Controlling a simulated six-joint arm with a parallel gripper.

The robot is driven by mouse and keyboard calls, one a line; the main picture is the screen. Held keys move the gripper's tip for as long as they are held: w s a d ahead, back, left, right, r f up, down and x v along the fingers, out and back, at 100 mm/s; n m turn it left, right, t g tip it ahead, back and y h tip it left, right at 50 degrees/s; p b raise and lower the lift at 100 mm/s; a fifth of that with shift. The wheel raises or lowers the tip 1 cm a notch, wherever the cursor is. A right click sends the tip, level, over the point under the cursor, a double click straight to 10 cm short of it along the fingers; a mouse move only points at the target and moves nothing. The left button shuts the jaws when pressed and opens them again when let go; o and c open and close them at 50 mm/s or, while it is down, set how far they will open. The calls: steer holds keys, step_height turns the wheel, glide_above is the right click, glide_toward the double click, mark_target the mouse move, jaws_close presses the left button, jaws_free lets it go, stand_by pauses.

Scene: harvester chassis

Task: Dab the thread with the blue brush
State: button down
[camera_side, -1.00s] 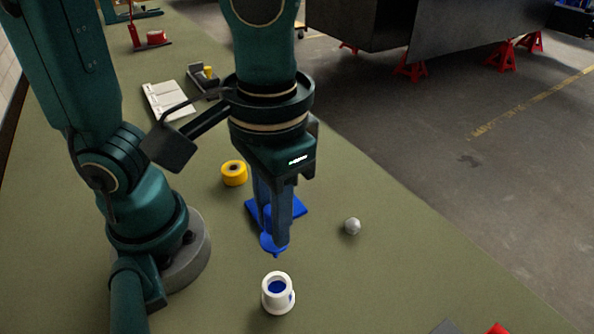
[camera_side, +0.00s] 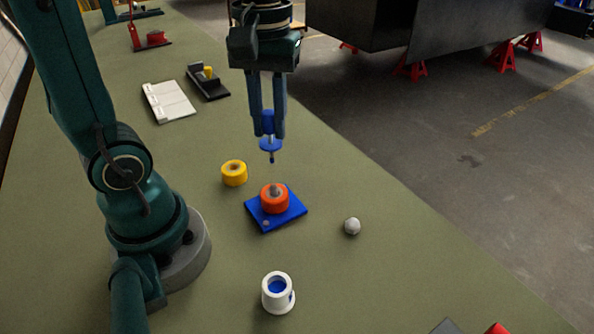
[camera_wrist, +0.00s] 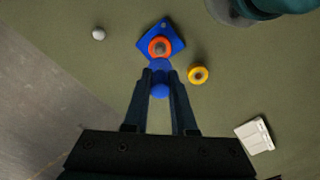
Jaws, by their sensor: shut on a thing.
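My gripper (camera_side: 268,130) is shut on the blue brush (camera_side: 270,145), which hangs upright with its thin tip pointing down. The brush is in the air, above and a little behind the blue plate (camera_side: 284,216). An orange ring (camera_side: 273,203) sits on the plate, with a grey threaded stud (camera_side: 275,190) rising in its middle. The tip is apart from the stud. In the wrist view, the brush (camera_wrist: 160,90) is between the fingers and the orange ring (camera_wrist: 152,46) lies beyond it. A white pot (camera_side: 278,301) with blue inside stands at the front.
A yellow ring (camera_side: 234,173) lies left of the plate and a grey nut-like piece (camera_side: 352,226) lies right of it. A white notepad (camera_side: 168,102) and a black holder with a yellow part (camera_side: 208,84) lie farther back. The green bench has free room around the plate.

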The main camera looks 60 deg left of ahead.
mark_target(270, 132)
steer(key=shift+f, duration=0.1)
steer(key=shift+f, duration=1.8)
steer(key=shift+f, duration=0.5)
steer(key=shift+r, duration=0.1)
stand_by(0.7)
steer(key=shift+r, duration=1.95)
